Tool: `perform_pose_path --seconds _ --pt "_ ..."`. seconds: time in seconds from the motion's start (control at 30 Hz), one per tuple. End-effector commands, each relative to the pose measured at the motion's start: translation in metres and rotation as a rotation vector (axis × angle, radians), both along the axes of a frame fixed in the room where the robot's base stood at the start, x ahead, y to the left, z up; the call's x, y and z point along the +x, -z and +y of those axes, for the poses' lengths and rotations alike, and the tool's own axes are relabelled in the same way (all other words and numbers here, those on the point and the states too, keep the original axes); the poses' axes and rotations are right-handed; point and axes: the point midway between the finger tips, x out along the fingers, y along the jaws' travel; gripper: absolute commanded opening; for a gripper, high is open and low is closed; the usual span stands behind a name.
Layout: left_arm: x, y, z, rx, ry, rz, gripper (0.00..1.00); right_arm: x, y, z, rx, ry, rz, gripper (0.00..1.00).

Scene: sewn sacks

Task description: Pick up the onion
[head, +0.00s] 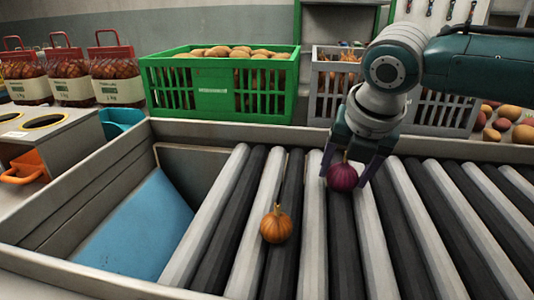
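A red-purple onion (342,178) is on the roller conveyor in the head view, between the fingers of my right gripper (350,172). The fingers point down on either side of it; whether they touch it is hard to tell. A brown-orange onion (277,226) rests on the rollers (313,230) to the left and nearer, apart from the gripper. My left gripper is not in view.
A green crate (215,88) of potatoes stands behind the conveyor. A grey crate (440,108) is behind my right arm. Red-topped net sacks (115,80) stand at the back left. A blue chute (140,230) lies left of the rollers. Loose potatoes lie at the right.

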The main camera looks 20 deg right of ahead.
Motion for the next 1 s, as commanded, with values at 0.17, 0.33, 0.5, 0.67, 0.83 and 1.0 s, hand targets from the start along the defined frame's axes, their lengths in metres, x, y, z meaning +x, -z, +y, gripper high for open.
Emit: perform_pose_path --seconds 0.17,0.33,0.5,0.67,0.83,1.0 --pt "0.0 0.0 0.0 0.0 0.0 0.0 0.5 0.0 0.0 0.0 0.0 0.0 0.0 0.47" --pt "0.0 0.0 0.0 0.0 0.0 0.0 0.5 0.0 0.0 0.0 0.0 0.001 0.0 0.28" --pt "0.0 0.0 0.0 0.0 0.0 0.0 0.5 0.0 0.0 0.0 0.0 0.001 -0.001 0.1" --pt "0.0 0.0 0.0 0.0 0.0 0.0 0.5 0.0 -0.001 0.0 0.0 0.001 -0.001 0.1" --pt "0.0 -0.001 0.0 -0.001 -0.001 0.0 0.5 0.001 -0.006 0.0 0.0 0.001 -0.002 0.1" --pt "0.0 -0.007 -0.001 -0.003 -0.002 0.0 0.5 0.001 -0.028 0.0 0.001 0.0 -0.003 0.1"
